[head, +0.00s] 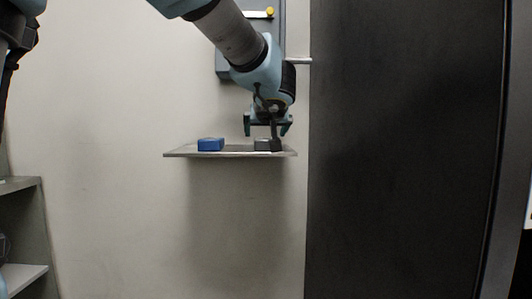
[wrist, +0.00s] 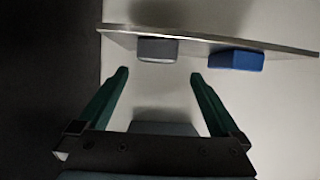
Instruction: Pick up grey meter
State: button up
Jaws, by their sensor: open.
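The grey meter (head: 263,145) is a small dark grey block at the right end of a thin wall shelf (head: 180,153). In the wrist view the grey meter (wrist: 157,49) is near the top, at the shelf edge, beyond my fingertips. My gripper (head: 267,131) is just above the meter in the head view and partly overlaps it. In the wrist view my gripper (wrist: 160,75) is open, with nothing between its fingers and the meter lined up with the gap. No contact between them shows.
A blue block (head: 210,144) sits on the left part of the shelf, and also shows right of the meter in the wrist view (wrist: 236,60). A tall black panel (head: 405,150) stands to the right.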

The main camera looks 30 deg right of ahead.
aim_at(265, 141)
jog(key=p+x, duration=0.1)
jog(key=x, duration=0.4)
jog(key=shift+w+d, duration=0.15)
jog(key=shift+d, duration=0.05)
jog(key=shift+w+d+p, duration=0.25)
jog(key=shift+w+p, duration=0.1)
jog(key=shift+p, duration=0.05)
jog(key=shift+p+x, duration=0.75)
jog(key=shift+x, duration=1.5)
jog(key=shift+d, duration=0.1)
jog(key=shift+r, duration=0.1)
jog(key=c, duration=1.4)
